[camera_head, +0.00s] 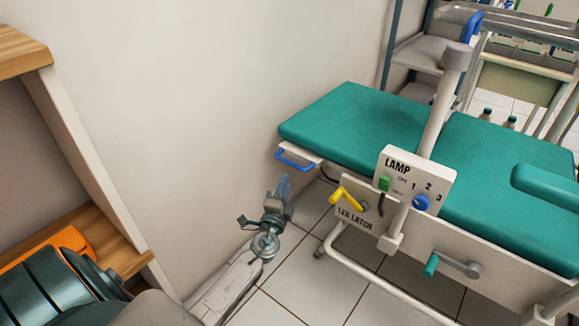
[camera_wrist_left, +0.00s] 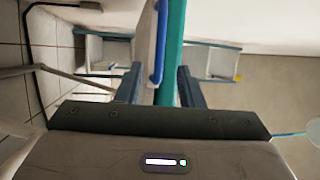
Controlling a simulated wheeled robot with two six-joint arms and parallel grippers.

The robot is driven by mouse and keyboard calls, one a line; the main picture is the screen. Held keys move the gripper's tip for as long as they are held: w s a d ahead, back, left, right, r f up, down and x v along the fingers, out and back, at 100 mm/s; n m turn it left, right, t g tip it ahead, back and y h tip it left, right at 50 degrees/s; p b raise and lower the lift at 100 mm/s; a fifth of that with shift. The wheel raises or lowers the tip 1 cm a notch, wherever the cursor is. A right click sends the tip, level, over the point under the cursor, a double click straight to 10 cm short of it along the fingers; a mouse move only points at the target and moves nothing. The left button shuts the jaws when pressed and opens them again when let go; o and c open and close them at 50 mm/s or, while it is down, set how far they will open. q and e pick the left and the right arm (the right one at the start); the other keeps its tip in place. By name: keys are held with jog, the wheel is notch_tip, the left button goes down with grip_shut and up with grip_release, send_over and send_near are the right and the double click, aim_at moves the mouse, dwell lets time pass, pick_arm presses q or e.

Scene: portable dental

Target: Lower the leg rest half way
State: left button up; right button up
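The leg rest (camera_head: 350,125) is the green padded section at the left end of the dental chair, roughly in line with the green seat (camera_head: 480,195). A blue handle (camera_head: 297,160) is fixed under its left end. The yellow lever marked LEG LATCH (camera_head: 348,200) is on the side panel. My left gripper (camera_head: 283,187) is just below and left of the blue handle, apart from it in the head view. In the left wrist view its fingers (camera_wrist_left: 158,88) are spread, with the blue handle (camera_wrist_left: 158,45) and green pad edge (camera_wrist_left: 172,50) ahead between them. My right gripper is not in view.
A LAMP panel (camera_head: 415,180) with a green switch and blue knob stands on a post beside the chair. A teal-handled crank (camera_head: 445,265) sticks out lower right. A wooden shelf (camera_head: 85,150) is at left, and the white wall is behind. Tiled floor is clear below the leg rest.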

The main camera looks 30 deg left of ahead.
aim_at(292, 164)
pick_arm(q)
jog(key=x, duration=0.9)
jog(key=shift+w+a, duration=0.1)
jog(key=shift+w, duration=0.1)
grip_shut()
